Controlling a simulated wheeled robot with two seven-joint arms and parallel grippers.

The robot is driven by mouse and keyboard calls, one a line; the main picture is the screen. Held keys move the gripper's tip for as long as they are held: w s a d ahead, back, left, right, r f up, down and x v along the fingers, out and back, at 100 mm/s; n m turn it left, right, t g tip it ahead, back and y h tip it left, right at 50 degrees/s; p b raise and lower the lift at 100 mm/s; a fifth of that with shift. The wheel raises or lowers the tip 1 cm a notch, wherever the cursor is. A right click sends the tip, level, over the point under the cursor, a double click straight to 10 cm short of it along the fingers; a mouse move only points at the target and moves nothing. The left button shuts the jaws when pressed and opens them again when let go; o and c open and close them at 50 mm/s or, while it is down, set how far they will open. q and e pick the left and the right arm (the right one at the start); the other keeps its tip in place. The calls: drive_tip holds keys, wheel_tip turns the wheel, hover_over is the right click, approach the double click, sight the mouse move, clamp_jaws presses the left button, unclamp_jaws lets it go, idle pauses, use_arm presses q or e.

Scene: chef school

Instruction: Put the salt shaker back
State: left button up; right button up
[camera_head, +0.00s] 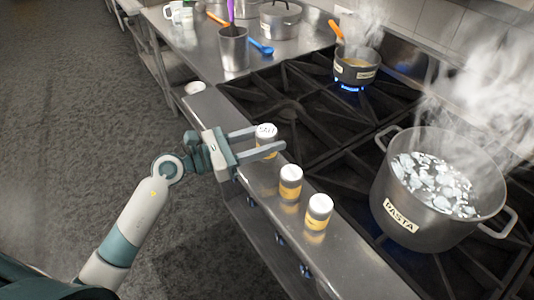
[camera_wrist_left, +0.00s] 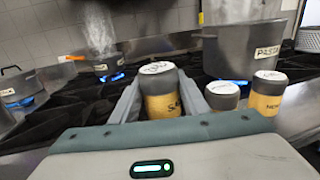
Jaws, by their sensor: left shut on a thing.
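The salt shaker (camera_head: 266,130) has a white lid with SALT written on it and a yellow label. It is upright at the stove's front metal ledge. My left gripper (camera_head: 269,138) is shut on it, one finger on each side. In the left wrist view the salt shaker (camera_wrist_left: 162,98) stands between the fingers, its lower part hidden by the gripper body. I cannot tell whether its base touches the ledge. Two similar shakers, a middle one (camera_head: 290,183) and a nearer one (camera_head: 318,212), stand on the ledge nearby. My right gripper is not in view.
A steaming pot labelled PASTA (camera_head: 405,213) stands on the stove at right. A smaller steaming saucepan (camera_head: 355,70) sits over a blue flame. A metal cup (camera_head: 233,50), a blue spoon (camera_head: 261,47) and a lidded pot (camera_head: 280,20) stand on the far counter. The ledge (camera_head: 345,262) nearest me is clear.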

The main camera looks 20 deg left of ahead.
use_arm(q)
drive_tip(key=shift+f, duration=0.6)
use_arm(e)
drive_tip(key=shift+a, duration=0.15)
use_arm(q)
drive_tip(key=shift+f, duration=1.9)
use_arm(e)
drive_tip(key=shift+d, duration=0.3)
use_arm(q)
drive_tip(key=shift+f, duration=0.1)
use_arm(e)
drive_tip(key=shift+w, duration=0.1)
use_arm(q)
drive_tip(key=o, duration=1.2)
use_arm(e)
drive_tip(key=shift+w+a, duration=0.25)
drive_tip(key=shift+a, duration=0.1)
